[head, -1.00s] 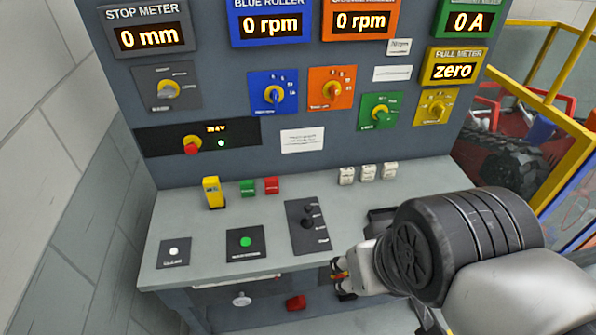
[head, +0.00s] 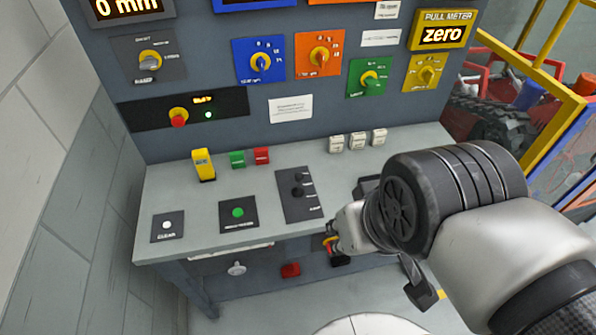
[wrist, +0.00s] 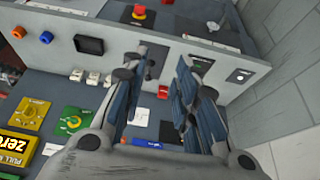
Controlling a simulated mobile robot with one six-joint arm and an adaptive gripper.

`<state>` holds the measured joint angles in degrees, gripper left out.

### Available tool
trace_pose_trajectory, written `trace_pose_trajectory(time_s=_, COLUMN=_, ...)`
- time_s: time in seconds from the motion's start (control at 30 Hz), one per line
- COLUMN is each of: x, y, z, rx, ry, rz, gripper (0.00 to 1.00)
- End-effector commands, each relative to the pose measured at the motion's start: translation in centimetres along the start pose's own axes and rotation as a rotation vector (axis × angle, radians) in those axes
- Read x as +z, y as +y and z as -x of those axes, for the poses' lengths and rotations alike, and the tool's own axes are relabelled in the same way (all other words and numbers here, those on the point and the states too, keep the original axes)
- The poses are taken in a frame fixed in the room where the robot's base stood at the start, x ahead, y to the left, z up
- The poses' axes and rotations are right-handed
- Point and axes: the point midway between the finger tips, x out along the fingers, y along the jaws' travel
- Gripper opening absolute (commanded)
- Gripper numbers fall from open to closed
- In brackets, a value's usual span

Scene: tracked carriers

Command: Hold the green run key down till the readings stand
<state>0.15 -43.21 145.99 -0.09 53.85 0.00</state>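The round green key (head: 238,212) sits on a black plate on the desk top, in the head view. Nothing touches it there. My gripper (wrist: 155,68) shows in the wrist view with its two fingers apart and nothing between them. In the head view it is partly hidden by my arm and is near the desk's front edge, right of the green key. The pull meter (head: 443,33) reads zero. The stop meter (head: 128,6) reads 0 mm, cut off at the top. The other meters' readings are out of the head view.
A white clear key (head: 167,225) lies left of the green key. A black selector plate (head: 298,193) lies to its right. A red emergency knob (head: 179,117) is on the wall panel.

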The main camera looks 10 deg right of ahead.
Motion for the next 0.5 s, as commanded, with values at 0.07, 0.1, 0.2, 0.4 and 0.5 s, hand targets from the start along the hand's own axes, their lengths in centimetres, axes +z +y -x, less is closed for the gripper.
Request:
trace_pose_trajectory(time_s=0.07, x=0.0, y=0.0, z=0.0, rx=0.0, ry=0.0, rz=0.0, gripper=0.2)
trace_pose_trajectory(time_s=0.1, x=0.0, y=0.0, z=0.0, rx=0.0, ry=0.0, rz=0.0, gripper=0.17)
trace_pose_trajectory(time_s=0.2, x=0.0, y=0.0, z=0.0, rx=0.0, ry=0.0, rz=0.0, gripper=0.1)
trace_pose_trajectory(time_s=0.4, x=0.0, y=0.0, z=0.0, rx=0.0, ry=0.0, rz=0.0, gripper=0.0)
trace_pose_trajectory(time_s=0.5, x=0.0, y=0.0, z=0.0, rx=0.0, ry=0.0, rz=0.0, gripper=0.0)
